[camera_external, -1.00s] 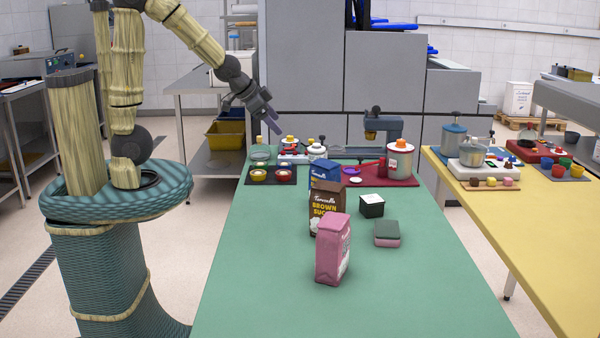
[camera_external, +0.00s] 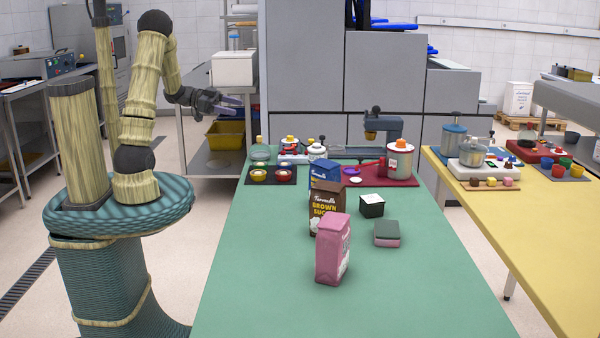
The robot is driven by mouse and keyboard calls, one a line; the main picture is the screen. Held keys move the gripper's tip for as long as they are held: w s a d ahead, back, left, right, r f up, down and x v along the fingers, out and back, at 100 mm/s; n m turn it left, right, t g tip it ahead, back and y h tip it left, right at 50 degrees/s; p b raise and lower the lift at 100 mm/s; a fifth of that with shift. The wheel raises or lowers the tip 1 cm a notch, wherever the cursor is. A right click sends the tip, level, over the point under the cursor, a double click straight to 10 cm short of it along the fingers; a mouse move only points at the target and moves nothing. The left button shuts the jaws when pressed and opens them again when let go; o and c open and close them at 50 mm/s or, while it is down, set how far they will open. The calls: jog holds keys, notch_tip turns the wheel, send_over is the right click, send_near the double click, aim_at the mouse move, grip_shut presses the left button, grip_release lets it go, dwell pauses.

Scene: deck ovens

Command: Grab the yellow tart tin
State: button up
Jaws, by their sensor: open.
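A small round yellow tin (camera_external: 258,175) with a pale centre sits on the dark mat (camera_external: 248,183) at the far left of the green table. A similar red tin (camera_external: 283,175) sits just to its right on the same mat. My gripper (camera_external: 236,106) is open, with nothing seen between its fingers. In the picture it is above and to the left of the mat, clearly apart from the tins. The fingers are small in this view and point to the right.
A glass jar (camera_external: 260,153) and several small items stand behind the mat. A blue box (camera_external: 325,176), a brown sugar bag (camera_external: 326,203) and a pink bag (camera_external: 332,250) stand mid-table. The table's front left is clear.

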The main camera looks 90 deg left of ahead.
jog(key=s+d+h, duration=0.1)
jog(key=s+h, duration=0.1)
jog(key=s, duration=0.5)
notch_tip(320, 180, down, 21)
jog(key=shift+w+d+f+t, duration=0.2)
jog(key=shift+w+t, duration=0.1)
jog(key=shift+w, duration=0.1)
send_near(265, 174)
jog(key=w, duration=0.1)
jog(key=w+f, duration=0.1)
jog(key=w, duration=0.2)
jog(key=shift+f+p, duration=0.3)
jog(key=shift+f, duration=0.1)
jog(key=x, duration=0.3)
jog(key=p+x, duration=0.1)
jog(key=x, duration=0.1)
jog(key=shift+w+d+r, duration=0.1)
jog(key=shift+r, duration=0.3)
